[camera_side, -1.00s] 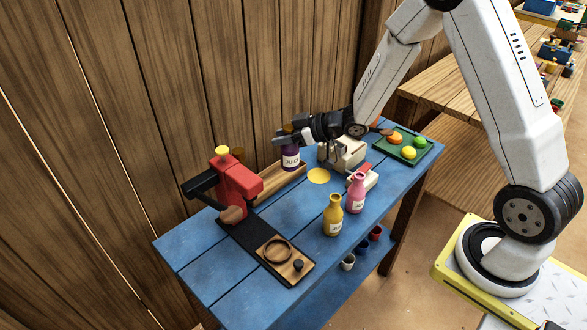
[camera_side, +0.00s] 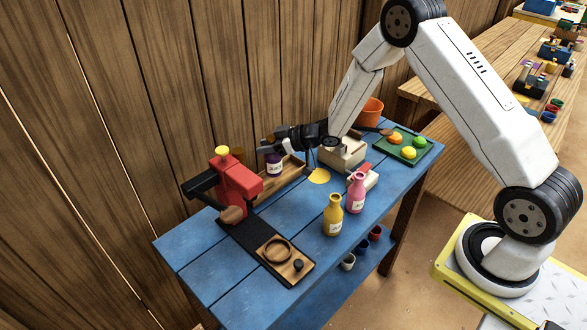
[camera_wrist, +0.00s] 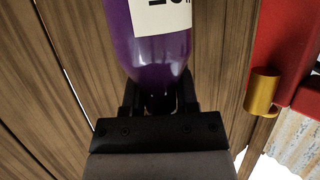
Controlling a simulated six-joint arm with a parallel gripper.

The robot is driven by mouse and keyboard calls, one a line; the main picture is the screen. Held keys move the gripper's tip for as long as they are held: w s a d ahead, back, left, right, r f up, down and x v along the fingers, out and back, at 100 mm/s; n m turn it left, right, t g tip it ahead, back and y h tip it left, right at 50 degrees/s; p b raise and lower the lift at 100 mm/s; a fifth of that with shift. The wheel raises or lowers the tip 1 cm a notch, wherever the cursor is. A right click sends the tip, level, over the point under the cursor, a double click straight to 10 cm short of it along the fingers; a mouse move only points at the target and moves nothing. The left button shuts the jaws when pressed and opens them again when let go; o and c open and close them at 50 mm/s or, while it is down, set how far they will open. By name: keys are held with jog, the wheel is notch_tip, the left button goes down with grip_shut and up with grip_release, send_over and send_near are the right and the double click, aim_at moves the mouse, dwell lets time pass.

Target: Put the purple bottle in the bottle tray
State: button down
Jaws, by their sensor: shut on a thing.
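The purple bottle (camera_side: 273,165) with a white label is upright in my gripper (camera_side: 277,146), which is shut on it near its top. The bottle tray (camera_side: 290,182) is the long wooden tray at the back of the blue table, beside the red press. The bottle is at the tray's left, back part in the side view; I cannot tell whether its base touches the tray floor. In the wrist view, the bottle (camera_wrist: 148,45) fills the top middle, and my gripper's jaws (camera_wrist: 160,97) close on its neck end, partly hidden.
The red press (camera_side: 236,182) stands close to the left of the bottle. A yellow bottle (camera_side: 333,217) and a pink bottle (camera_side: 356,194) stand in front. A cream box (camera_side: 342,153), a green fruit tray (camera_side: 408,153) and an orange bucket (camera_side: 370,112) are to the right.

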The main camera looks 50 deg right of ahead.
aim_at(269, 155)
jog(key=shift+w+f, duration=0.25)
jog(key=shift+f, duration=1.5)
jog(key=shift+f, duration=0.15)
jog(key=shift+c, duration=1.8)
grip_release()
jog(key=shift+s+d+r, duration=0.2)
jog(key=shift+s+r, duration=0.05)
jog(key=shift+s, duration=0.05)
jog(key=v, duration=1.1)
jog(key=shift+s+r, duration=0.15)
